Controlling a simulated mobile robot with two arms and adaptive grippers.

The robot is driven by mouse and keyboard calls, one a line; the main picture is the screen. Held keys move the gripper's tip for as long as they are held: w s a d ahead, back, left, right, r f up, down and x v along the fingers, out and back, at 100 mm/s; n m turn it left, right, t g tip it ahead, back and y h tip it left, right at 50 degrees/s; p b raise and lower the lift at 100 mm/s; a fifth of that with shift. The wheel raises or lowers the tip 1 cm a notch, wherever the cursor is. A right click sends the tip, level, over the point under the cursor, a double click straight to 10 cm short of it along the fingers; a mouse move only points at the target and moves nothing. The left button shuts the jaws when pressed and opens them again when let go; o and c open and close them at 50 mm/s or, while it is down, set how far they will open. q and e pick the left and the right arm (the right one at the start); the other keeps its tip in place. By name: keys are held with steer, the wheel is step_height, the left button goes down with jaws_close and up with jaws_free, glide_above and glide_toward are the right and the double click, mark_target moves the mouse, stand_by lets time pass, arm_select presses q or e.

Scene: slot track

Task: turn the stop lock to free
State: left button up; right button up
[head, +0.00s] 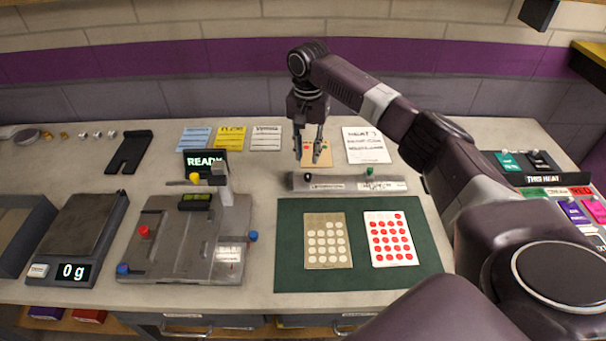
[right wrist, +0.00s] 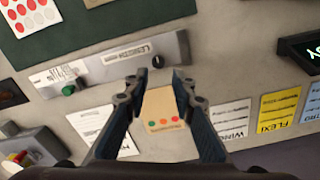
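A grey bar (head: 345,184) lies behind the green mat, with a black knob (head: 308,177) near its left end and a green knob (head: 370,171) on its right part. The right wrist view also shows the bar (right wrist: 112,66), the black knob (right wrist: 157,61) and the green knob (right wrist: 68,90). I cannot read which part is the stop lock. My right gripper (head: 308,158) hangs behind the bar's left end, fingers apart and empty. In the right wrist view the black knob lies just beyond the open fingertips (right wrist: 164,76), apart from them. My left gripper is not in view.
A beige card (right wrist: 165,112) with coloured dots lies below the right gripper. A grey fixture (head: 165,265) with red, blue and yellow knobs stands left of the green mat (head: 360,240), which holds two dotted cards. A scale (head: 75,235) reads 0 g.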

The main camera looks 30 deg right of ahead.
mark_target(308, 175)
steer(key=shift+f, duration=0.4)
steer(key=f, duration=0.2)
steer(key=f+p, duration=0.1)
steer(key=f, duration=0.2)
steer(key=shift+s+f, duration=0.3)
steer(key=shift+f, duration=0.05)
steer(key=shift+w+f, duration=0.1)
steer(key=shift+f, duration=0.35)
steer(key=shift+c, duration=0.5)
jaws_close()
